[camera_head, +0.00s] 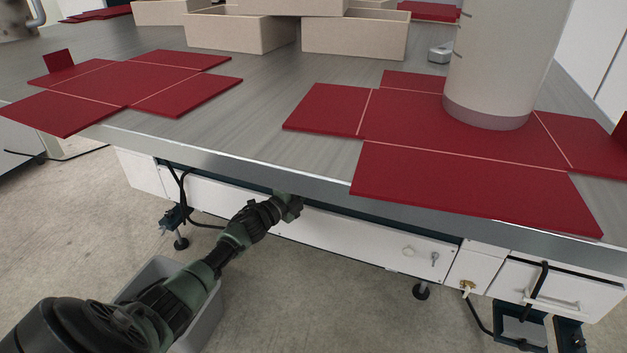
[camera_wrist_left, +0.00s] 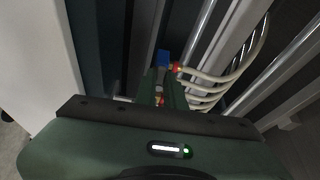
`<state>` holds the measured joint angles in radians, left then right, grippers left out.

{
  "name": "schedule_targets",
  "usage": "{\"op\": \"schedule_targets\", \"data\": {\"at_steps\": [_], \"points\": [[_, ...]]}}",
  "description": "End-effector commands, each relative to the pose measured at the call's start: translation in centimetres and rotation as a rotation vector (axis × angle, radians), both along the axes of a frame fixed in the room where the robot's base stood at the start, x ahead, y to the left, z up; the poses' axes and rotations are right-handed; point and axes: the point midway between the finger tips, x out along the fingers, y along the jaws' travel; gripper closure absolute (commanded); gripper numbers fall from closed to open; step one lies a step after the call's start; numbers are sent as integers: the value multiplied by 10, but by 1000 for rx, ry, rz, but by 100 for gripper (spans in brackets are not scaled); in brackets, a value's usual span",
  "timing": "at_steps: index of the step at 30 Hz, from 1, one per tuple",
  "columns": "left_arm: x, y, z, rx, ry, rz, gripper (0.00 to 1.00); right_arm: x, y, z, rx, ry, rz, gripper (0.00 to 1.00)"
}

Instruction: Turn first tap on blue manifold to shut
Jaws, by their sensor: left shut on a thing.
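The blue manifold (camera_wrist_left: 163,58) shows small in the left wrist view, under the table, just beyond my fingertips. A small orange-red fitting (camera_wrist_left: 177,68) sits at its right side, where a pale hose meets it. My left gripper (camera_wrist_left: 161,82) points at the manifold and is shut on a tap there. The fingers mostly hide the tap, so its angle cannot be told. In the head view my left gripper (camera_head: 291,203) reaches in under the table's front edge, and the manifold is hidden. My right gripper is in neither view.
Several pale hoses (camera_wrist_left: 222,78) loop right of the manifold, among metal rails. A white panel (camera_wrist_left: 42,60) stands close on the left. The table edge (camera_head: 330,184) lies above my arm. Red box blanks (camera_head: 460,125) and beige boxes (camera_head: 240,30) lie on top.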

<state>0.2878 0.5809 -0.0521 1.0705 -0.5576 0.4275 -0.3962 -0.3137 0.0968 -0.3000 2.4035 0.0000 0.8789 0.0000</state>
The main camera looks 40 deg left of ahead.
Motion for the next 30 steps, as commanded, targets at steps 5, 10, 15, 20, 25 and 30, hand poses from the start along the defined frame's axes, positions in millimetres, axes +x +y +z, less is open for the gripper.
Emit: {"op": "schedule_targets", "data": {"at_steps": [5,10,15,20,25,30], "points": [[0,-1,2,56,14,-1,100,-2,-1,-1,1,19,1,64],[0,-1,1,79,20,-1,100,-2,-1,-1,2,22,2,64],[0,-1,1,85,21,-1,100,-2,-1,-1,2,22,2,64],[0,-1,1,85,21,-2,100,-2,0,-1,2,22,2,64],[0,-1,1,85,21,-2,68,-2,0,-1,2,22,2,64],[0,-1,1,83,20,-1,68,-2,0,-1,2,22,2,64]]}}
